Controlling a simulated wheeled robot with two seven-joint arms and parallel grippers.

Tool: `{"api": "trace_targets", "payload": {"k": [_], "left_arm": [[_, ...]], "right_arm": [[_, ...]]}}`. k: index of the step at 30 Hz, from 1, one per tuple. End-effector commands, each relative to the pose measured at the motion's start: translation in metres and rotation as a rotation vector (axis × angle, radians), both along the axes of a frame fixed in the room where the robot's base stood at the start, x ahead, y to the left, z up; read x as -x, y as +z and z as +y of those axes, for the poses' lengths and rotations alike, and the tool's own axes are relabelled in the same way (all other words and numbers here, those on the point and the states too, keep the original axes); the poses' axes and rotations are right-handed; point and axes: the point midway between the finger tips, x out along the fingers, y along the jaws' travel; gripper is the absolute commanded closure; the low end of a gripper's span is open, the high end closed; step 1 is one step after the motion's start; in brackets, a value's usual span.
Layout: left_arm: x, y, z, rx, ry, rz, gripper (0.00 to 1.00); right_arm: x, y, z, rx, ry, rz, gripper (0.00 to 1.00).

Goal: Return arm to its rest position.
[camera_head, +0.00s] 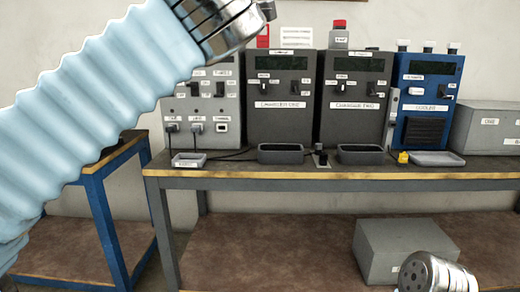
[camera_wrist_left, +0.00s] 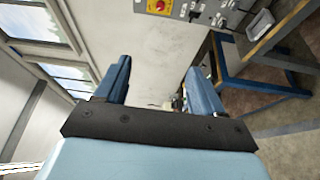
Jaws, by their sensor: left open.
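My left arm, in a pale blue ribbed sleeve, crosses the upper left of the head view, with its metal wrist at the top. Its fingers are outside that view. In the left wrist view my left gripper (camera_wrist_left: 158,88) is open, its two blue fingers apart with nothing between them. It is raised in free air, facing a pale wall, with the benches off to the right of that view. A metal part at the bottom right of the head view seems to belong to my right arm; no right fingers show.
A workbench (camera_head: 300,175) carries a dark unit (camera_head: 281,97), a similar unit (camera_head: 352,97), a blue unit (camera_head: 424,100) and a grey panel unit (camera_head: 203,105). Small trays line its front. A grey box (camera_head: 385,248) sits on the lower shelf. A blue-framed table (camera_head: 98,225) stands left.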

Motion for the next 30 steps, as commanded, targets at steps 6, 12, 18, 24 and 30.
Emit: {"api": "trace_targets", "payload": {"k": [6, 12, 18, 24, 30], "left_arm": [[-0.029, -0.021, -0.012, -0.093, 0.019, -0.006, 0.31], [-0.068, -0.055, -0.028, -0.221, 0.028, -0.007, 0.31], [-0.119, -0.115, -0.048, -0.400, 0.003, 0.012, 0.31], [-0.182, -0.235, -0.068, -0.650, -0.106, 0.092, 0.31], [-0.213, -0.385, -0.075, -0.848, -0.301, 0.234, 0.31]], "right_arm": [[0.000, 0.000, 0.000, 0.000, 0.000, 0.000, 0.57], [0.000, 0.000, 0.000, 0.000, 0.000, 0.001, 0.57], [0.000, 0.000, 0.000, 0.000, 0.000, 0.001, 0.57], [0.000, 0.000, 0.000, 0.000, 0.000, 0.001, 0.57], [0.000, 0.000, 0.000, 0.000, 0.000, 0.001, 0.57]]}}
